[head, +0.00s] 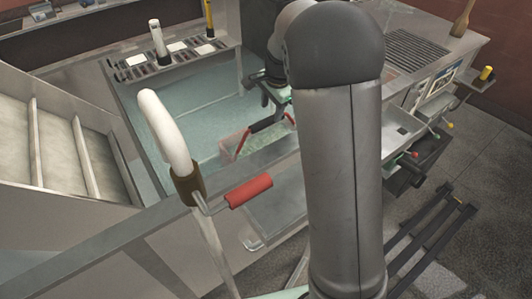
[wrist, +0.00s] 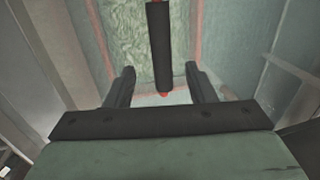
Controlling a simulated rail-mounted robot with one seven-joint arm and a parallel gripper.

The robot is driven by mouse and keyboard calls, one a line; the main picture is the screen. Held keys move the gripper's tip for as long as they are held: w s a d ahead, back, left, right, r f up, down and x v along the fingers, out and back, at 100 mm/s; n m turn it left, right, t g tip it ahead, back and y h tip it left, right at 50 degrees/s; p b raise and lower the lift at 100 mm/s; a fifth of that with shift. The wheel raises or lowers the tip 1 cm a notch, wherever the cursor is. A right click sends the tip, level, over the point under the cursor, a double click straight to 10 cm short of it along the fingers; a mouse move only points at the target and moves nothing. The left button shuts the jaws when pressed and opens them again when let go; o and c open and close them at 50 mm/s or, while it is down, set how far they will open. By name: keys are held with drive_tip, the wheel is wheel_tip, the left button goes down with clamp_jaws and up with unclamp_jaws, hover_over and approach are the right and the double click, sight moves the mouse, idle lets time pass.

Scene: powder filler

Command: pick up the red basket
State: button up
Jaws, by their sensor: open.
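The red basket (head: 232,148) sits low in the glass-walled bay in the head view. It has thin red edges and a raised handle (head: 266,123) with a dark grip and red ends. My gripper (head: 276,101) is above the handle, pointing down. In the wrist view, the basket's pale green inside (wrist: 129,40) lies below between red edges. The dark handle grip (wrist: 159,45) runs lengthwise between the two open fingers of my gripper (wrist: 160,78). A gap shows on each side of the grip. My arm hides part of the basket in the head view.
A rack with slots and upright tools (head: 175,58) stands behind the bay. A white curved lever with a red grip (head: 250,191) is in front. A metal counter with a grille (head: 417,48) and an open drawer (head: 398,132) are at right. Metal bay walls are close by.

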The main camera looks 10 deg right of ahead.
sight(266, 125)
drive_tip(key=f, duration=0.3)
drive_tip(key=w+f+p, duration=0.1)
drive_tip(key=f, duration=0.2)
drive_tip(key=a+f, duration=0.1)
drive_tip(key=f, duration=0.2)
drive_tip(key=shift+w+a, duration=0.1)
drive_tip(key=shift+w, duration=0.25)
drive_tip(key=c, duration=1)
drive_tip(key=shift+w+r, duration=0.1)
drive_tip(key=shift+c, duration=0.2)
